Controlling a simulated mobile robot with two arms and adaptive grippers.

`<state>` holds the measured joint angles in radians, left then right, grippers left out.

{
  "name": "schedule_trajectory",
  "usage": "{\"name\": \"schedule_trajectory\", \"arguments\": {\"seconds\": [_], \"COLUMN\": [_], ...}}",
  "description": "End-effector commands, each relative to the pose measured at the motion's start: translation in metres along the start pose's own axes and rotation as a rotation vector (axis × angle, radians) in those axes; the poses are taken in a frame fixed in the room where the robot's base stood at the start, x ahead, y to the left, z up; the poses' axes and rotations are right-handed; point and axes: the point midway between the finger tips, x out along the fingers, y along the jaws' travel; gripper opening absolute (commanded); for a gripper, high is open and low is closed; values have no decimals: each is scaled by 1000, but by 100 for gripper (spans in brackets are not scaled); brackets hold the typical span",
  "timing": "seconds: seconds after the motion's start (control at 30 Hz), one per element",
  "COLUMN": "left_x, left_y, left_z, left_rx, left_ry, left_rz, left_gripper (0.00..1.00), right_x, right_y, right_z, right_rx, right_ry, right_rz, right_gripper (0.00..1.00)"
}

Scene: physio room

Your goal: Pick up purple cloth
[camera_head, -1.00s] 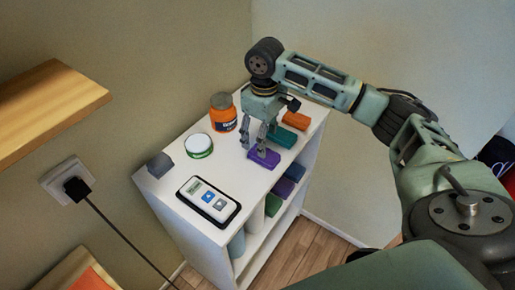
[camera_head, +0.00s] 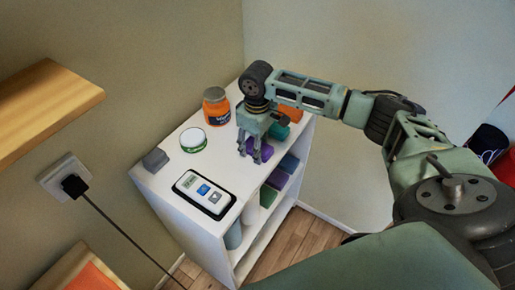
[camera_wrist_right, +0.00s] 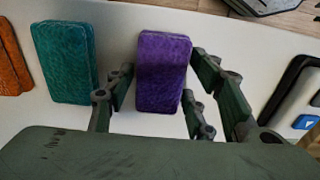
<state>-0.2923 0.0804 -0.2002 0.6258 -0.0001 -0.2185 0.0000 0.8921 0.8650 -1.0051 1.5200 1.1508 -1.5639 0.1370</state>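The purple cloth (camera_head: 249,147) is a folded block on the white shelf top. It is partly hidden by my right gripper (camera_head: 254,153) in the head view. In the right wrist view the purple cloth (camera_wrist_right: 162,72) lies between the spread fingers of my right gripper (camera_wrist_right: 160,84), one finger on its left and two on its right. The right gripper is open, with gaps visible beside the cloth. My left gripper is in neither view.
A teal cloth (camera_wrist_right: 65,62) and an orange cloth (camera_wrist_right: 10,62) lie beside the purple one. An orange jar (camera_head: 216,106), a green-rimmed round tin (camera_head: 193,140), a grey block (camera_head: 155,160) and a white device (camera_head: 204,194) share the shelf top (camera_head: 165,185). More folded cloths sit on a lower shelf.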

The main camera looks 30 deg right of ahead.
Motion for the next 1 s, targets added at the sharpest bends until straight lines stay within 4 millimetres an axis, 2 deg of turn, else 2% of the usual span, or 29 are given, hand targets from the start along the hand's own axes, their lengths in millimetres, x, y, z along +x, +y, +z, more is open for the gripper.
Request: {"name": "schedule_trajectory", "arguments": {"seconds": [0.03,0.33,0.67,0.77,0.97,1.0], "left_x": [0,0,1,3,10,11], "left_y": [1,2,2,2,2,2], "left_z": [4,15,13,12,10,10], "left_rx": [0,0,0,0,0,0], "left_ry": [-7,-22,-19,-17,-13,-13], "left_rz": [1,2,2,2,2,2], "left_gripper": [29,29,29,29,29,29], "right_x": [0,0,-4,-12,-42,-45], "right_y": [0,0,0,1,1,4], "right_z": [0,0,0,-1,-1,10], "right_rx": [0,0,0,0,0,2], "right_ry": [0,0,1,3,4,0], "right_rz": [0,0,1,1,1,2], "right_gripper": [42,16,16,16,16,16]}}
